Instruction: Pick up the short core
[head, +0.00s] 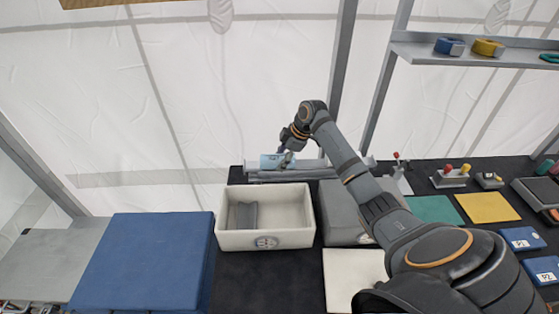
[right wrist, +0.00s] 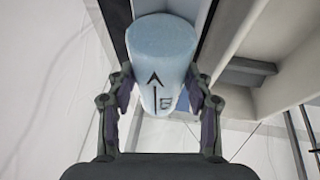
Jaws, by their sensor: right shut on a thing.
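The short core is a light blue cylinder (head: 272,161) at the grey rail on the far side of the table. In the right wrist view the core (right wrist: 162,50) shows a black arrow and a small mark on its side. My right gripper (head: 289,152) is shut on the core, with one finger on each side of it (right wrist: 162,92). I cannot tell whether the core still touches the rail. My left gripper is not in view.
A white bin (head: 266,240) with a grey piece in it stands in front of the rail. A grey box (head: 340,205) is beside it, partly behind my right arm. A blue block (head: 140,260) is at left. A shelf (head: 470,56) with rolls hangs upper right.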

